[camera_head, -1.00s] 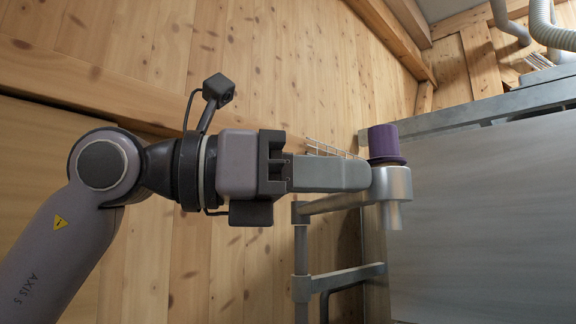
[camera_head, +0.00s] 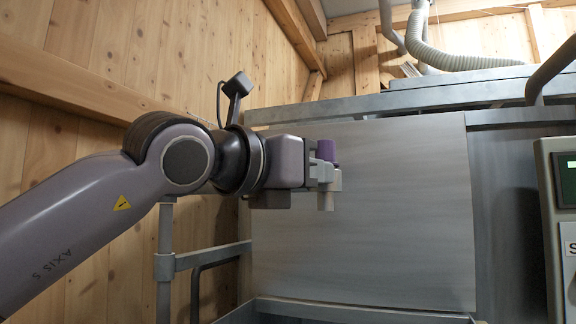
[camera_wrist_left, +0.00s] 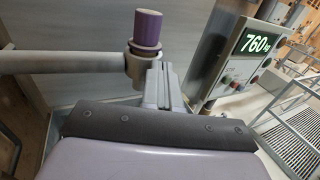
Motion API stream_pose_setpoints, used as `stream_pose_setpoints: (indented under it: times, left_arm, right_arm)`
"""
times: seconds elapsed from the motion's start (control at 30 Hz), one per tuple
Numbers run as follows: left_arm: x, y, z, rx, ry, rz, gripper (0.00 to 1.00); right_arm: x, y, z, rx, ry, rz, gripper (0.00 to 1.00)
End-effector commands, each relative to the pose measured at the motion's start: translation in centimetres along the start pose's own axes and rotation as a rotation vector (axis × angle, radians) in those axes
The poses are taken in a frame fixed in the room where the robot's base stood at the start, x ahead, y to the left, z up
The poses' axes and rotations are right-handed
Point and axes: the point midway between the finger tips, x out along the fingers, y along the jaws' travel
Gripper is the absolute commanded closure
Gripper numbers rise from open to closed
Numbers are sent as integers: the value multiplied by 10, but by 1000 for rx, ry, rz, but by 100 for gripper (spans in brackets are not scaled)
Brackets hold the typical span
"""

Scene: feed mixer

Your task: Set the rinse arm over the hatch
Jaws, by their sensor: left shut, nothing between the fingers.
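The rinse arm's head is a light grey nozzle (camera_head: 326,198) with a purple cap (camera_head: 326,150), in front of a big grey steel panel. In the left wrist view the purple cap (camera_wrist_left: 147,28) stands upright on the head, and the grey pipe of the rinse arm (camera_wrist_left: 60,61) runs left from it. My left gripper (camera_head: 319,174) is shut and empty, its fingers beside the head; in the left wrist view the fingers (camera_wrist_left: 158,80) are close against it, though contact is unclear. My gripper hides most of the pipe in the head view. I cannot make out the hatch opening.
The grey steel panel (camera_head: 400,220) fills the middle, with a rail post (camera_head: 165,255) at its left. A ribbed hose (camera_head: 450,55) hangs above.

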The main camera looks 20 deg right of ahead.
Motion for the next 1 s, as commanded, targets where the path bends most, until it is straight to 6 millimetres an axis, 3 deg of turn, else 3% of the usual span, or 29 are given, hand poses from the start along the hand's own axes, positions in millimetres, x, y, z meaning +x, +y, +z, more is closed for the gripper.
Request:
stream_pose_setpoints:
  times: [0.2, 0.43, 1.0]
  left_arm:
    - [27, 3, 0, 0, 1, 77, 100]
    - [44, 8, 0, -1, 0, 128, 100]
    - [51, 13, 3, 2, -7, 156, 100]
  right_arm:
    - [-1, 0, -1, 0, 0, 0, 100]
    - [-1, 0, -2, 0, 0, 0, 100]
    - [-1, 0, -2, -1, 1, 0, 100]
